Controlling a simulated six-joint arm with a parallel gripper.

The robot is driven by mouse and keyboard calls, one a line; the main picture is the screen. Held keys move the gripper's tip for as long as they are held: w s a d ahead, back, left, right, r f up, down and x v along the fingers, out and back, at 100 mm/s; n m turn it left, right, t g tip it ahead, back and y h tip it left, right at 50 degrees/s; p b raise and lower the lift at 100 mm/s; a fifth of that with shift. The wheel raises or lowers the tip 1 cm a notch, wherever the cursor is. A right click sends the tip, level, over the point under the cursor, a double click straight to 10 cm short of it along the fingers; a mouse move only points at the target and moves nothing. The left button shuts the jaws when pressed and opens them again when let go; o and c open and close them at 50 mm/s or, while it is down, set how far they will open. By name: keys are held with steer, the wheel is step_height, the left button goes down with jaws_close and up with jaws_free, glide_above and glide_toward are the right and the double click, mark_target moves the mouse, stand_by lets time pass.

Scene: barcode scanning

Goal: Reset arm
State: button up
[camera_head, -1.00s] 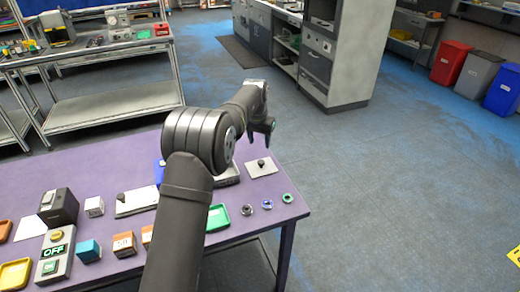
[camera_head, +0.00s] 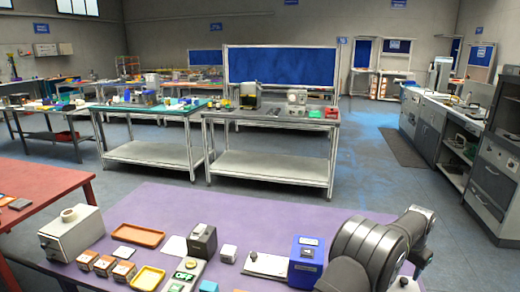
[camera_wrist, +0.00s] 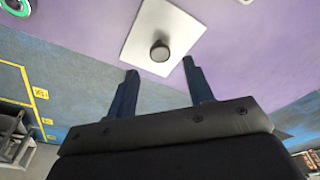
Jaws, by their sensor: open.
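My gripper (camera_wrist: 160,85) shows in the wrist view with its two dark fingers spread apart and nothing between them. Beyond the fingertips is a white plate with a dark round knob (camera_wrist: 160,50), lying on the purple table (camera_wrist: 245,45); the fingers are apart from the knob. In the head view my arm is at the lower right, over the right part of the purple table (camera_head: 180,205), and the gripper itself is out of sight there.
On the table stand a black box (camera_head: 202,241), a blue box (camera_head: 306,261), an OFF switch box (camera_head: 183,277), a yellow tray (camera_head: 148,278), an orange tray (camera_head: 138,235) and a grey machine (camera_head: 72,233). A red table (camera_head: 40,190) is at the left. Open floor lies behind.

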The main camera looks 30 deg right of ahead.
mark_target(404, 280)
steer(key=f, duration=0.5)
steer(key=shift+d+f, duration=0.15)
steer(key=shift+d, duration=0.2)
step_height(404, 280, up, 3)
steer(key=shift+f, duration=0.15)
steer(key=shift+r, duration=0.6)
